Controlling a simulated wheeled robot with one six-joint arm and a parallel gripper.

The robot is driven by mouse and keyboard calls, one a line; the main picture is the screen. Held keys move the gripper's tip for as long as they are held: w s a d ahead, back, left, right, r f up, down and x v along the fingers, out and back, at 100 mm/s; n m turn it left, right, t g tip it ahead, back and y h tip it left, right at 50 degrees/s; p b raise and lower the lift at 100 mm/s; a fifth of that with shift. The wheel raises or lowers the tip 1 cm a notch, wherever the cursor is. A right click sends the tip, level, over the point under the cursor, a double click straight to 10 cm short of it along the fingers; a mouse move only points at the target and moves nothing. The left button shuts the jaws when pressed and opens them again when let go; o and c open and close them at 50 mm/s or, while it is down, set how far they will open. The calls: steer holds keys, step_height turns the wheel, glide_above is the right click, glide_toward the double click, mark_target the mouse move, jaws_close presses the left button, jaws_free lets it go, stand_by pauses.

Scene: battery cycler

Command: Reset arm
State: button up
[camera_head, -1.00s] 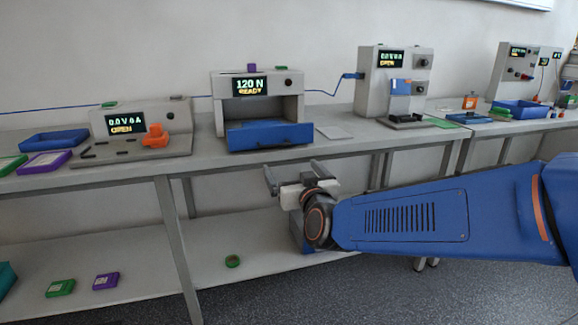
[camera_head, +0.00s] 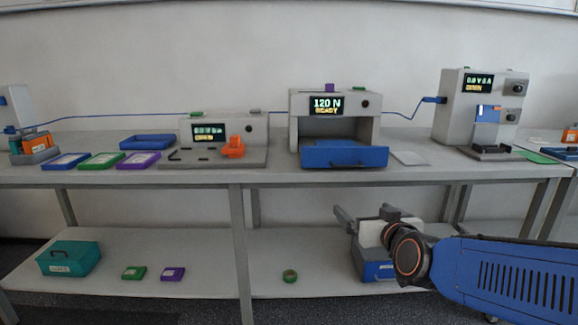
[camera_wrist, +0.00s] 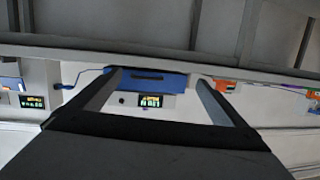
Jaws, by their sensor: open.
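My gripper (camera_head: 362,222) is at the lower right of the head view, in front of the bench and below its top. Its two fingers are apart with nothing between them. In the wrist view my gripper (camera_wrist: 155,85) shows as two spread fingers. The press with the blue drawer (camera_wrist: 150,82) appears between them, farther off, and the picture is upside down. My blue arm reaches in from the right of the head view.
The bench top (camera_head: 420,174) carries the press (camera_head: 345,156) reading "120 N READY", a grey tester (camera_head: 215,155) and a taller station (camera_head: 462,108). On the lower shelf (camera_head: 215,277) are a teal box (camera_head: 70,259), small cases and a green roll (camera_head: 290,276).

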steer(key=s+d+f+g, duration=0.2)
steer(key=s+f+g, duration=0.1)
steer(key=s, duration=0.5)
steer(key=s+d+f+g+h, duration=0.1)
steer(key=s+d+f+g, duration=0.2)
steer(key=s, duration=0.5)
steer(key=s+d+f+m+g, duration=0.1)
steer(key=s+d+f+g, duration=0.2)
steer(key=s, duration=0.5)
step_height(320, 180, down, 3)
steer(key=shift+s+r+g+h, duration=0.2)
steer(key=shift+g+h, duration=0.1)
steer(key=shift+g, duration=0.6)
